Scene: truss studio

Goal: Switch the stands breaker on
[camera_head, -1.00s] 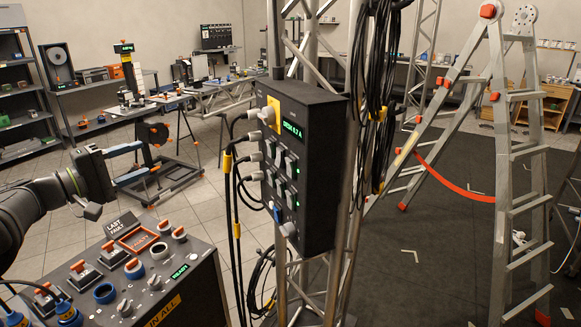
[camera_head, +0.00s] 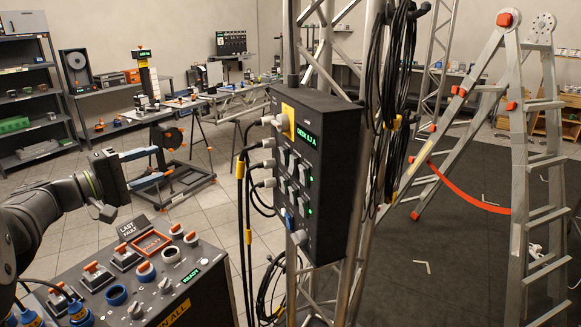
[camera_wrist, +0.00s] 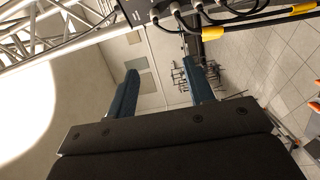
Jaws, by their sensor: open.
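A dark power box (camera_head: 338,165) is fixed to the truss at centre. Its front carries a green-lit display (camera_head: 307,138) that seems to read "DESK 0.7 A", several small grey switches (camera_head: 292,161) with green lights, and a blue piece (camera_head: 289,220) low down. I cannot read which switch is the stands breaker, nor its position. My gripper (camera_head: 164,163) is open and empty, left of the box and clear of it, above the far side of the console. In the wrist view the blue fingers (camera_wrist: 162,70) are apart with nothing between; the box's plugs (camera_wrist: 178,8) show at the top edge.
A sloped console (camera_head: 225,300) with orange toggles, blue-ringed knobs and a "LAST FAULT" label stands at lower left. Plugged cables (camera_head: 243,205) hang left of the box. Black cable coils (camera_head: 390,90) hang on the truss. A stepladder (camera_head: 518,150) and red tape (camera_head: 468,194) are right.

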